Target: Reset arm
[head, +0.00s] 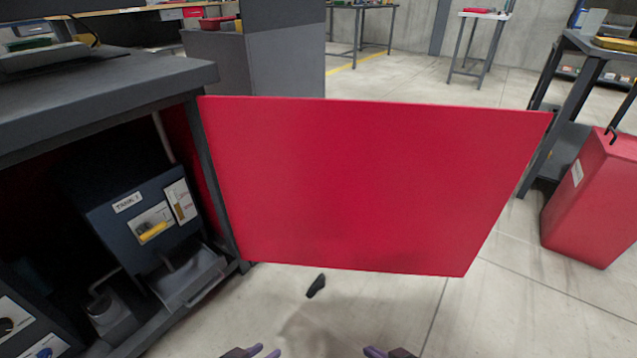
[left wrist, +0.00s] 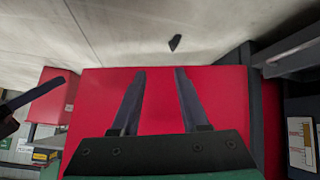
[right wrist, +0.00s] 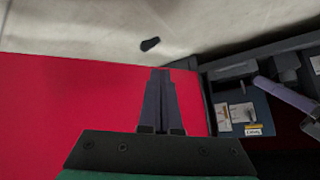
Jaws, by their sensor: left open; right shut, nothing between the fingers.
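My left gripper (head: 264,352) and my right gripper (head: 376,352) show only as fingertips at the bottom edge of the head view, apart from each other. In the left wrist view the left gripper (left wrist: 160,72) has its two fingers spread with nothing between them. In the right wrist view the right gripper (right wrist: 160,72) has its fingers together, empty. A large red panel (head: 370,185), like an open door, stands beyond both grippers; it fills much of both wrist views. The arms are mostly hidden.
A dark bench (head: 100,95) stands left, with a blue-grey unit (head: 105,215) in its open lower bay. A small dark object (head: 316,286) lies on the floor. A red bin (head: 597,200) stands by a dark table at right.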

